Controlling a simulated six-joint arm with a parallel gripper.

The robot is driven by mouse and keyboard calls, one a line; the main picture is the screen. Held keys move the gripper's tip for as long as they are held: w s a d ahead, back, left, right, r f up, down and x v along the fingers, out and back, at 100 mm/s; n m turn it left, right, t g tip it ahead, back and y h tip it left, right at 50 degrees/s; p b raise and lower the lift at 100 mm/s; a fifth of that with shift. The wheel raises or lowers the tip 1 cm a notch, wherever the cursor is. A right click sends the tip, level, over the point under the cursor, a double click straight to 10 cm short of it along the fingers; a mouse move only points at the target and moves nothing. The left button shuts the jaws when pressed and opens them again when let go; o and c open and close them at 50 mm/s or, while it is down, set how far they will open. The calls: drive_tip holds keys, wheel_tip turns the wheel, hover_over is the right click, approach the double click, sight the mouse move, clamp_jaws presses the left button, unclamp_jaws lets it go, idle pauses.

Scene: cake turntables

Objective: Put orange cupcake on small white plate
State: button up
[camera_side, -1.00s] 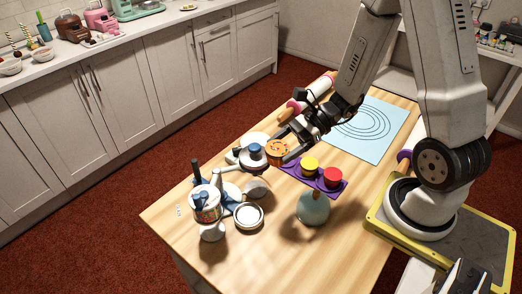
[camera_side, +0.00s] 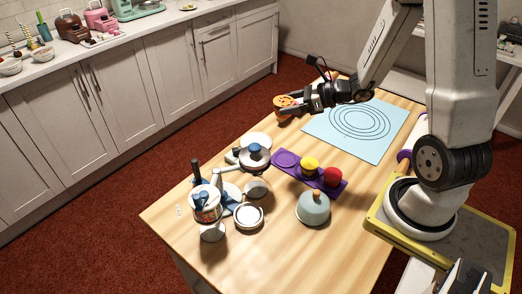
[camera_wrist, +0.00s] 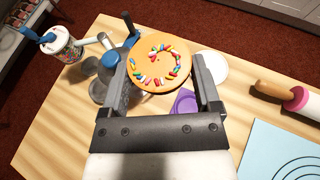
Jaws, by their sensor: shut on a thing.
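The orange cupcake (camera_side: 284,102), with an orange top and colorful candies, is held up in the air near the far edge of the table. In the wrist view the cupcake (camera_wrist: 160,66) sits between the two fingers of my gripper (camera_wrist: 160,80). My gripper (camera_side: 293,103) is shut on it in the side view. A white plate (camera_side: 258,139) lies on the table, below and left of the held cupcake, partly behind a lidded pot. In the wrist view the plate (camera_wrist: 214,66) shows just right of the cupcake, partly hidden by a finger.
A purple tray (camera_side: 322,181) holds a yellow cupcake (camera_side: 310,164) and a red cupcake (camera_side: 333,176); its left spot is empty. A lidded pot (camera_side: 254,158), a sprinkle jar (camera_side: 206,207) and a teal dome (camera_side: 313,208) stand nearby. A blue mat (camera_side: 377,150) lies right, with a rolling pin (camera_wrist: 285,95).

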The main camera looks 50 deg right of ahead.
wheel_tip(320, 180, down, 8)
drive_tip(key=d+m+h, duration=0.1)
drive_tip(key=d, duration=0.1)
drive_tip(key=shift+w+t, duration=0.2)
drive_tip(key=shift+t, duration=0.1)
drive_tip(key=shift+w+f, duration=0.1)
drive_tip(key=shift+f, duration=0.05)
hover_over(261, 143)
drive_tip(key=s, duration=0.1)
drive_tip(key=f, duration=0.8)
drive_tip(key=shift+s+a+f, duration=0.1)
drive_tip(key=shift+a+f, duration=0.15)
drive_tip(key=shift+w+d+f, duration=0.1)
drive_tip(key=shift+w+f, duration=0.3)
drive_tip(key=shift+w+f, duration=0.3)
drive_tip(key=shift+f, duration=1.5)
